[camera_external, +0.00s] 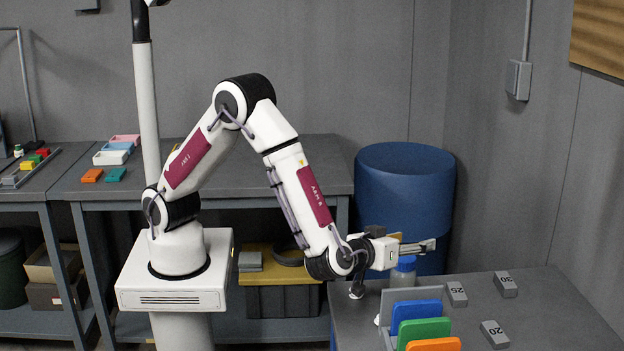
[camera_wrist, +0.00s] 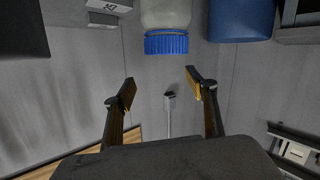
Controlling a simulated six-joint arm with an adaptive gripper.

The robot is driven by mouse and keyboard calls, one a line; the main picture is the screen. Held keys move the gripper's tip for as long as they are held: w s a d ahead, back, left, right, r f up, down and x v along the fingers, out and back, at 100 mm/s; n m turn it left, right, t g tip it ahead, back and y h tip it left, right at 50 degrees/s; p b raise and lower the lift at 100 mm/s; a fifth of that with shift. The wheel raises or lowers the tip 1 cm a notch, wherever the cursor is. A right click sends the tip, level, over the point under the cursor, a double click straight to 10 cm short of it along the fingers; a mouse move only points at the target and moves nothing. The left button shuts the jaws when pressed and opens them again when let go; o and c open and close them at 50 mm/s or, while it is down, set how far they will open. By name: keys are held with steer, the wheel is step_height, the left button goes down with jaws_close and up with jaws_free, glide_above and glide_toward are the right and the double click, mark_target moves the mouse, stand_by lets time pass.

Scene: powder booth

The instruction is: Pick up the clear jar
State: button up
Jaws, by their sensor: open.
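The clear jar (camera_external: 402,278) with a blue lid stands on the grey table at the right, behind the coloured panels. In the wrist view the jar (camera_wrist: 165,14) shows at the top, upside down in the picture and cut off by the edge, its ribbed blue lid (camera_wrist: 166,44) towards my fingers. My gripper (camera_external: 424,246) is just above the jar's lid, pointing sideways to the right. In the wrist view my gripper (camera_wrist: 161,88) is open, with nothing between its fingertips and the jar apart from them.
A rack with blue (camera_external: 415,312), green (camera_external: 424,332) and orange (camera_external: 434,344) panels stands in front of the jar. Numbered grey blocks, 25 (camera_external: 456,294), 30 (camera_external: 505,284) and 20 (camera_external: 495,334), lie to its right. A blue barrel (camera_external: 404,195) stands behind the table.

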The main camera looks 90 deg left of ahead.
mark_target(405, 257)
steer(key=s+d+f+m+t+y, duration=0.1)
steer(key=s+d+f+y, duration=0.2)
steer(key=s+d+f, duration=0.1)
steer(key=shift+s+d+f, duration=0.35)
steer(key=shift+s+d, duration=0.2)
steer(key=shift+s, duration=0.5)
steer(key=shift+w+a, duration=0.1)
steer(key=shift+x, duration=1.2)
steer(key=shift+x, duration=2.6)
steer(key=shift+a+r, duration=0.1)
steer(key=shift+c, duration=0.4)
jaws_close()
